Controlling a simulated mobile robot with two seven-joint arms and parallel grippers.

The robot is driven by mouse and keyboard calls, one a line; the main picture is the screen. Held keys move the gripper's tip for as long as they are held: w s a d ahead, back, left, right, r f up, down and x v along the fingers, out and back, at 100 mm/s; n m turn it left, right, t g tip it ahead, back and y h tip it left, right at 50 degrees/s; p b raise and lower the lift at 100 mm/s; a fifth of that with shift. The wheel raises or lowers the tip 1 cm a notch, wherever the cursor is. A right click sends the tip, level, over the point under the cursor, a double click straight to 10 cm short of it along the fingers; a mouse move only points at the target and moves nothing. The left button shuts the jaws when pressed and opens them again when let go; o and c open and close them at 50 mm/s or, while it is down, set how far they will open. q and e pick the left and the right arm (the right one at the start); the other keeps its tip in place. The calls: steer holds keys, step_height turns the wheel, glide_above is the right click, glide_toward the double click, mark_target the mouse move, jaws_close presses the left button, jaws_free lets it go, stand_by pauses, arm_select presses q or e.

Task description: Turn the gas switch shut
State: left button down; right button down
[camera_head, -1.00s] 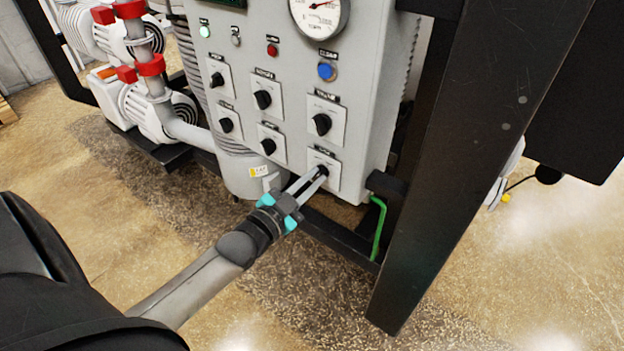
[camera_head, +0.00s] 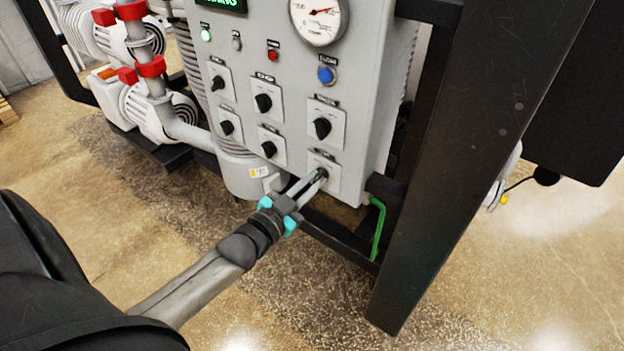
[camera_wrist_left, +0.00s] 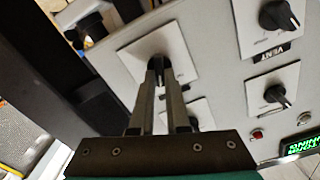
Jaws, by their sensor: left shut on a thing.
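The light grey control panel (camera_head: 237,105) carries several black rotary switches on white plates. The bottom right switch (camera_head: 331,176) is the one my left gripper (camera_head: 321,175) reaches; its small label is too small to read, so I cannot confirm it is the gas switch. The fingers are shut on its black knob and hide much of it in the head view. In the left wrist view the knob (camera_wrist_left: 158,67) shows between the fingertips of my left gripper (camera_wrist_left: 158,78), on its white plate (camera_wrist_left: 185,47). My right gripper is not in view.
A dark frame post (camera_head: 445,170) stands right of the panel, with a green hose (camera_head: 378,228) beside it. Another switch (camera_head: 322,128) sits just above the held one. White pumps with red clamps (camera_head: 151,67) stand at the left. The front floor is open.

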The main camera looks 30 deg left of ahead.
arm_select(q)
steer(key=n+p, duration=0.2)
steer(key=n, duration=0.2)
steer(key=shift+a+r, duration=0.1)
steer(key=shift+a+n+p, duration=0.1)
steer(key=shift+n+p, duration=0.4)
steer(key=shift+n, duration=2.5)
steer(key=c, duration=0.9)
jaws_free()
steer(key=shift+s, duration=0.1)
steer(key=s+a, duration=0.1)
steer(key=s, duration=1.4)
steer(key=shift+a, duration=0.1)
